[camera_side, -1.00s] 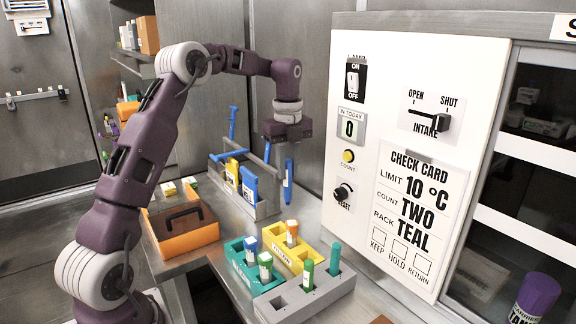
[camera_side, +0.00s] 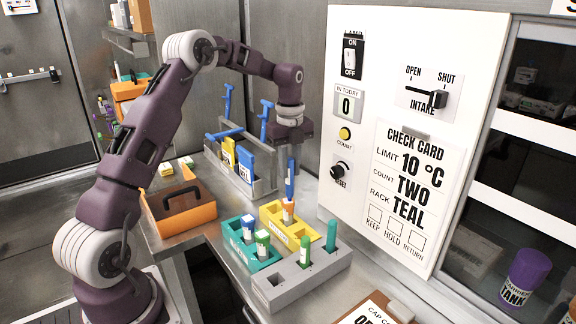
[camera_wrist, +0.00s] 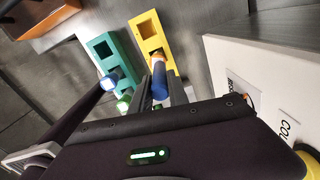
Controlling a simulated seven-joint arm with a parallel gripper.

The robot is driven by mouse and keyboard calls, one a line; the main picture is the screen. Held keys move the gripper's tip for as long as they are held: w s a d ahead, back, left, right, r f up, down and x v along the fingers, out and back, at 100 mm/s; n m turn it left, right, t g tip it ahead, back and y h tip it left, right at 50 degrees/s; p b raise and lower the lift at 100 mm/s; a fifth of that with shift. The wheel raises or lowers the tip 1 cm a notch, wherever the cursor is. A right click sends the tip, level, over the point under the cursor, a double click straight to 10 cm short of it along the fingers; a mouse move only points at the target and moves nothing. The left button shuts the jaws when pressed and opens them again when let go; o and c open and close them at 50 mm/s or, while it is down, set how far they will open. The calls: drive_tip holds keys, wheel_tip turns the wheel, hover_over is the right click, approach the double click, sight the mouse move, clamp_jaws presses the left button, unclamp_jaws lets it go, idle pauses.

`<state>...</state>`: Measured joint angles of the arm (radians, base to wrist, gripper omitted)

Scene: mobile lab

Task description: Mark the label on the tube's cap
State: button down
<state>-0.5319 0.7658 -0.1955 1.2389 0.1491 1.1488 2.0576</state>
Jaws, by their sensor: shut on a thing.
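My gripper (camera_side: 292,158) is shut on a blue marker (camera_side: 290,185) that points straight down. The marker (camera_wrist: 160,88) also shows between the fingers in the wrist view. Its lower end is at the orange cap of a tube (camera_side: 288,212) standing upright in the yellow rack (camera_side: 325,238). I cannot tell whether the tip touches the cap; the marker overlaps it. The teal rack (camera_side: 238,259) beside it holds a blue-capped tube (camera_side: 248,233) and a green-capped tube (camera_side: 262,245).
A grey block (camera_side: 325,272) in front holds green and teal upright pieces. A grey caddy (camera_side: 266,185) stands behind, an orange toolbox (camera_side: 195,217) at left. A white panel (camera_side: 350,110) rises close on the right. A clipboard (camera_side: 350,318) lies at the front edge.

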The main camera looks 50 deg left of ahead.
drive_tip(key=shift+w+d, duration=0.2)
drive_tip(key=shift+w, duration=0.25)
drive_tip(key=shift+s+a, duration=0.35)
drive_tip(key=shift+s, duration=0.45)
wheel_tip(320, 180, up, 8)
drive_tip(key=shift+s, duration=0.35)
idle(0.8)
